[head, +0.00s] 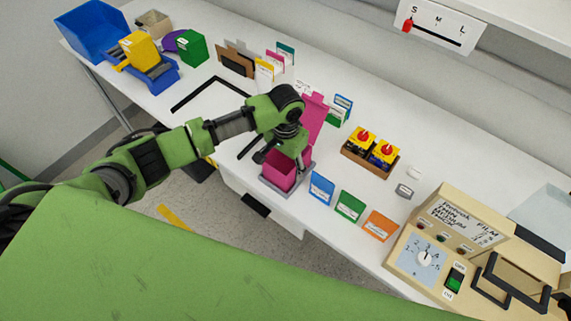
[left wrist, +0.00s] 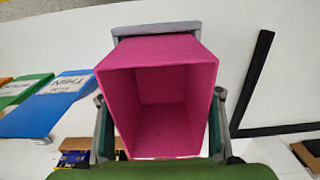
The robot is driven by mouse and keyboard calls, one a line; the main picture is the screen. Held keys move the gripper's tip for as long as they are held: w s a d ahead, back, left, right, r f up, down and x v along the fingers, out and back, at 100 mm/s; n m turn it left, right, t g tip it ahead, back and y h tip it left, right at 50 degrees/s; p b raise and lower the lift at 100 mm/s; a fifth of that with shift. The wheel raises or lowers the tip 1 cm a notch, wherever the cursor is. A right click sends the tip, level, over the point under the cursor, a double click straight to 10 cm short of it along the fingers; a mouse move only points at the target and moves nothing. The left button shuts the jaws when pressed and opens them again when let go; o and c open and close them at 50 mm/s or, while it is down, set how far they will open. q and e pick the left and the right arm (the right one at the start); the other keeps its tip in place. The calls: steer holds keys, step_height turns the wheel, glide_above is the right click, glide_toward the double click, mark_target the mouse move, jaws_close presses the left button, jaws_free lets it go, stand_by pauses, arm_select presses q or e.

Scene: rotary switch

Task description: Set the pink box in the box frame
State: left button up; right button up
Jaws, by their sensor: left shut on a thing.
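The pink box (head: 277,174) is open-topped and sits on or just above a grey plate (head: 272,187) at the table's front edge; I cannot tell if they touch. In the left wrist view I look into the empty pink box (left wrist: 160,95). My left gripper (head: 290,158) is shut on it, with fingers at opposite sides; they also show in the wrist view (left wrist: 162,130). A black frame outline (head: 192,94) lies flat on the table to the left, partly hidden by my left arm. My right gripper is not in view.
A tall pink panel (head: 314,118) stands behind the gripper. Blue (head: 321,187), green (head: 350,205) and orange (head: 380,226) cards stand to the right. A tray with red knobs (head: 370,150) is behind them. A beige control box (head: 430,258) is at right. The table inside the black outline looks clear.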

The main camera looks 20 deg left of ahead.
arm_select(q)
steer(key=o, duration=1.2)
steer(key=shift+f, duration=0.15)
step_height(320, 180, up, 12)
steer(key=b, duration=0.1)
steer(key=shift+r, duration=0.2)
